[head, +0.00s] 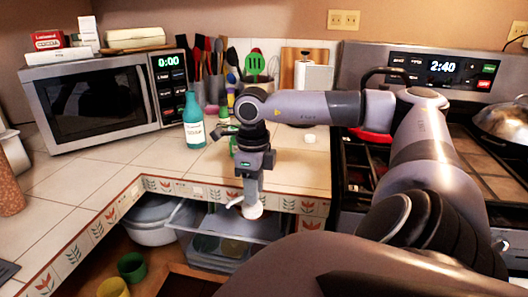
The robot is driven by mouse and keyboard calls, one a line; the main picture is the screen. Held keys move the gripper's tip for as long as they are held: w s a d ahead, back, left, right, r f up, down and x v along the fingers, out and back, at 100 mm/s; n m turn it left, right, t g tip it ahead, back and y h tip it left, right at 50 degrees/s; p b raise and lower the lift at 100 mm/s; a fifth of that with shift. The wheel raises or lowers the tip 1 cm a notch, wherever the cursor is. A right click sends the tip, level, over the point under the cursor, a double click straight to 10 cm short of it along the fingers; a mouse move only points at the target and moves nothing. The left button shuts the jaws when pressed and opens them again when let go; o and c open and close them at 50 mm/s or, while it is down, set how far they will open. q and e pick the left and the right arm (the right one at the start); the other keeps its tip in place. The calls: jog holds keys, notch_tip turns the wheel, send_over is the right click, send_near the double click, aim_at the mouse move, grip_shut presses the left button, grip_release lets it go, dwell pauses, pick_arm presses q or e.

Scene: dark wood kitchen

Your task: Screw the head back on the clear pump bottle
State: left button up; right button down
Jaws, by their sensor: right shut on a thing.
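My right gripper (249,196) points down at the front edge of the tiled counter. It is shut on a small white piece with a spout-like arm to the left, which looks like a pump head (252,210). A teal, see-through-looking bottle (194,124) with a pale label stands upright on the counter, behind and left of the gripper. I cannot tell whether it is the clear pump bottle. My left gripper is not in view.
A microwave (90,102) stands at the left. Utensils (212,62) and a paper roll (314,80) are behind. Counter left of the teal bottle is clear.

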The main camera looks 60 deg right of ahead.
jog(key=w+a+f+n, duration=0.1)
jog(key=w+a+n, duration=0.1)
jog(key=a+n, duration=0.7)
jog(key=w+a+f+n, duration=0.2)
jog(key=w+a+n, duration=0.1)
jog(key=a+n, duration=0.6)
jog(key=w+a+f+n, duration=0.1)
jog(key=w+a+n, duration=0.2)
jog(key=a+n, duration=0.6)
jog(key=shift+w+f+n, duration=0.2)
jog(key=shift+f+n, duration=0.1)
jog(key=shift+n, duration=2.9)
